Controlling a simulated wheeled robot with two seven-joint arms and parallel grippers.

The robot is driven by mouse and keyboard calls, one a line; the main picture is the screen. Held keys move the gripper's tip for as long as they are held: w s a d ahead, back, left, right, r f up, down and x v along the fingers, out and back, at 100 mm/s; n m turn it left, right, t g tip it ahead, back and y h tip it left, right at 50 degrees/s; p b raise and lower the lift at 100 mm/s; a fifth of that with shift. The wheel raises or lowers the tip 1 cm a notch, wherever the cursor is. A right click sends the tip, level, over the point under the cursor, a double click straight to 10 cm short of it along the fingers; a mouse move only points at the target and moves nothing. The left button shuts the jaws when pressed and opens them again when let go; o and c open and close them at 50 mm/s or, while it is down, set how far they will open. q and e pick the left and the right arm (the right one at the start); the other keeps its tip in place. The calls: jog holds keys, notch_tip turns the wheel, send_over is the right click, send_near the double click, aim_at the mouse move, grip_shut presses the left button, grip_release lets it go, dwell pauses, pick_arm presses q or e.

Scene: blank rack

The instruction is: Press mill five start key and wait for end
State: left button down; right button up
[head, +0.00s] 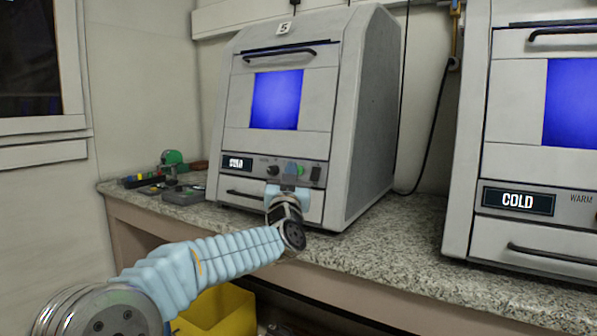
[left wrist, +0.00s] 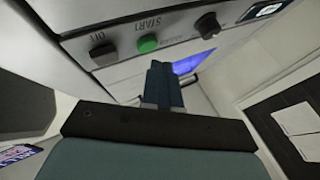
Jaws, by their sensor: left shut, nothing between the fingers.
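Mill five (head: 345,120) is a grey cabinet on the counter with a "5" label (head: 283,28), a blue window and a small lit display (head: 237,163) that seems to read COLD. Its green start key (left wrist: 148,43) shows in the left wrist view under the word START, with a dark OFF switch (left wrist: 103,55) on one side and a round knob (left wrist: 207,25) on the other. My left gripper (head: 289,181) is shut and empty at the front panel. In the left wrist view its fingertips (left wrist: 158,66) are just below the green key; I cannot tell whether they touch.
A second grey machine (head: 480,150) with a COLD display stands at the right. Small tools and a green item (head: 172,158) lie on the granite counter (head: 400,238) to the left. A yellow bin (head: 222,312) sits below the counter. A black cable hangs between the machines.

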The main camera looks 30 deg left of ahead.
pick_arm(q)
jog(key=shift+w, duration=0.1)
dwell(0.7)
jog(key=shift+w+f, duration=0.1)
jog(key=shift+w, duration=0.25)
